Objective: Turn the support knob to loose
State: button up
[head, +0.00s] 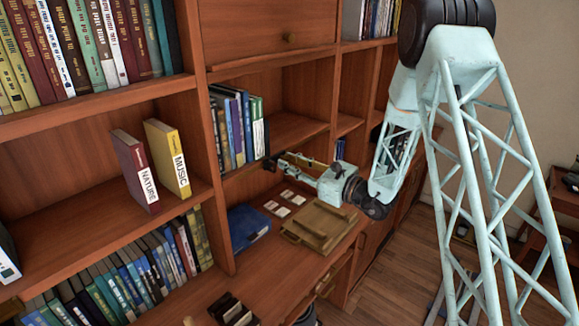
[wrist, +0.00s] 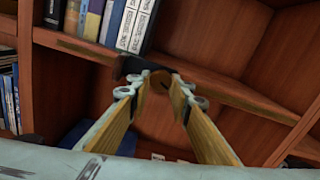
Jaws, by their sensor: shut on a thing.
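My gripper (head: 272,163) reaches left to the edge of the middle shelf, just below a row of upright books. The fingers are shut on the knob. A dark support piece (wrist: 132,66) sits at the shelf edge beside the knob, under the books. The knob's markings and turn position are not visible. In the head view the fingers hide the knob.
Upright books (head: 240,125) stand on the shelf above my gripper. Below lie a blue book (head: 247,226), small white cards (head: 284,205) and a wooden tray or box (head: 318,226). Books labelled NATURE (head: 135,170) and MUSIC (head: 167,158) stand on the left shelf. A shelf divider (head: 212,170) is close by.

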jog(key=shift+f+n+b, duration=0.15)
jog(key=shift+n+b, duration=0.85)
jog(key=shift+b, duration=0.75)
jog(key=shift+n+b, duration=0.5)
jog(key=shift+b, duration=0.55)
jog(key=n+b, duration=0.2)
jog(key=b, duration=0.3)
jog(key=shift+w+n, duration=0.1)
jog(key=shift+n, duration=0.2)
jog(key=n+b, duration=0.3)
jog(key=b, duration=0.3)
jog(key=shift+d, duration=0.1)
jog(key=n+b, duration=0.2)
jog(key=b, duration=0.1)
jog(key=shift+b, duration=0.35)
jog(key=shift+r+n+b, duration=0.15)
jog(key=shift+n+b, duration=0.3)
jog(key=shift+n, duration=0.6)
jog(key=shift+r+n+b, duration=0.15)
jog(key=shift+n+b, duration=0.25)
jog(key=shift+n, duration=0.65)
jog(key=shift+r+n, duration=0.15)
jog(key=shift+n, duration=2.65)
